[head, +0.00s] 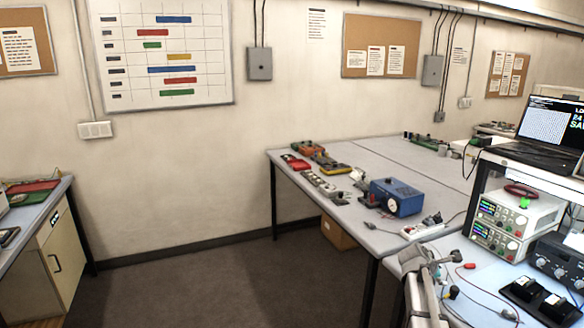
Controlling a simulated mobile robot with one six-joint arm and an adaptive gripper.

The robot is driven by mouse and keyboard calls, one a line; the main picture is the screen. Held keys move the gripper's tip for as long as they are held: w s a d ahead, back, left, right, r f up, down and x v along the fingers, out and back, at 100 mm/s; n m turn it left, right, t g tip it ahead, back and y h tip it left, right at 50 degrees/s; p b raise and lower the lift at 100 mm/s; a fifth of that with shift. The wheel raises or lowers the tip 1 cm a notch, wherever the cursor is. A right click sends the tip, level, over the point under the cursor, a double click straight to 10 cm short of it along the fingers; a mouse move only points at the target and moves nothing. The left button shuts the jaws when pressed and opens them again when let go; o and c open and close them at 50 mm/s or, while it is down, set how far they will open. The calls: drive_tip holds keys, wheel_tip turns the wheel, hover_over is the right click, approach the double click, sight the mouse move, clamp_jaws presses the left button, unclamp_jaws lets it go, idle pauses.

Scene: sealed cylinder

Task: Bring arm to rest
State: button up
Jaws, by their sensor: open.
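My gripper is not clearly in the head view, and I make out no arm that I am sure is mine. A grey jointed metal piece (425,270) stands at the front edge of the right bench; I cannot tell what it is. No sealed cylinder can be made out in this view.
A long grey workbench (335,222) on the right holds a blue box (396,197), small boards and tools. Stacked instruments (513,220) and a laptop (550,130) stand at far right. A cabinet bench (55,255) is at left. The dark floor (205,285) between is clear.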

drive_tip(key=s+a+f+m+g+y+b, duration=0.1)
drive_tip(key=s+a+f+m+y, duration=0.2)
drive_tip(key=a, duration=0.7)
drive_tip(key=s+a+f+m+g+y+b, duration=0.1)
drive_tip(key=s+a+f+m+y, duration=0.2)
drive_tip(key=s+a+m, duration=0.4)
drive_tip(key=s+a+f+m+g+y+b, duration=0.1)
drive_tip(key=s+a+f+m+g+y, duration=0.1)
drive_tip(key=s+a, duration=0.9)
wheel_tip(320, 180, down, 3)
drive_tip(key=a+m+y, duration=0.1)
drive_tip(key=a+m, duration=0.2)
drive_tip(key=shift+s+r+m, duration=0.2)
drive_tip(key=shift+s+m, duration=0.15)
drive_tip(key=shift+m, duration=0.05)
drive_tip(key=shift+c, duration=0.6)
drive_tip(key=shift+d, duration=0.15)
